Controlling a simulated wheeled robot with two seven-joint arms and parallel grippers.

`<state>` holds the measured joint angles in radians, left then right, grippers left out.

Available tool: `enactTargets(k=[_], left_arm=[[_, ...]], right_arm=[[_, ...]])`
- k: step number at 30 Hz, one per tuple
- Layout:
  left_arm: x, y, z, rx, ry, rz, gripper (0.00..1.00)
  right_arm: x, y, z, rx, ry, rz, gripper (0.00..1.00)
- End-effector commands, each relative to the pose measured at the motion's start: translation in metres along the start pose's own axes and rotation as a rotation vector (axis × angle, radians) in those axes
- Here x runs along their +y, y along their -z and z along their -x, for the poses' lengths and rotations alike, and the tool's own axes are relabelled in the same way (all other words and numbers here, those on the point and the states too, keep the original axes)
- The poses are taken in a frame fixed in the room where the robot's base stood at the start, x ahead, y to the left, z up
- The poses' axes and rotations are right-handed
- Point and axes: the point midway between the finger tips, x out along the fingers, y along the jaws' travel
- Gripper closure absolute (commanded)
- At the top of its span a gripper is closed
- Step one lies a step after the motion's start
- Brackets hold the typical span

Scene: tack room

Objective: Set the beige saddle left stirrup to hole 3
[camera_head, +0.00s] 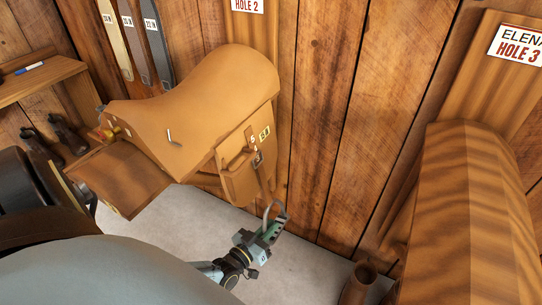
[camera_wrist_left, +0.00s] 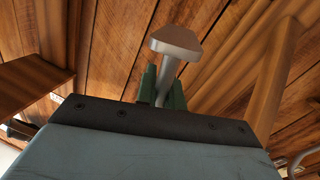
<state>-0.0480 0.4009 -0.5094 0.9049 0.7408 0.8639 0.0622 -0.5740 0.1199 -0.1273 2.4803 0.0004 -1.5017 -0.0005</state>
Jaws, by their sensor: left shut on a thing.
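A tan saddle (camera_head: 200,85) sits against the plank wall below a HOLE 2 sign (camera_head: 247,5). Its side carries a strap with a small buckle (camera_head: 257,158) and small number tags (camera_head: 264,133). Below the flap, my left gripper (camera_head: 270,232) is shut on a grey metal stirrup (camera_head: 267,211). In the left wrist view, the stirrup (camera_wrist_left: 176,42) rises between the green fingers (camera_wrist_left: 162,95), its broad part uppermost. I cannot tell whether the stirrup is joined to the strap, nor which hole the buckle is in. My right gripper is out of view.
A rounded brown wood-grained form (camera_head: 470,210) stands at right, below an ELENA HOLE 3 sign (camera_head: 517,44). A shelf (camera_head: 40,80) with a marker is at far left. The pale floor (camera_head: 300,265) shows below.

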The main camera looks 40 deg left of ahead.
Motion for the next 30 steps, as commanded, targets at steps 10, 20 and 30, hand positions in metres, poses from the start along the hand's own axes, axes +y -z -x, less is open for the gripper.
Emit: enactTargets(k=[10, 20, 30], left_arm=[[0.0, 0.0, 0.001, 0.0, 0.0, 0.0, 0.84], [0.0, -0.001, 0.0, -0.001, -0.001, -0.001, 0.68], [0.001, 0.0, 0.037, -0.006, 0.0, 0.001, 0.68]], right_arm=[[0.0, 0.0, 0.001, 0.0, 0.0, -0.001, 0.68], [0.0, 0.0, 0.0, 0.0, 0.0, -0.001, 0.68], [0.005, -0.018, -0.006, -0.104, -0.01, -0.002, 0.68]])
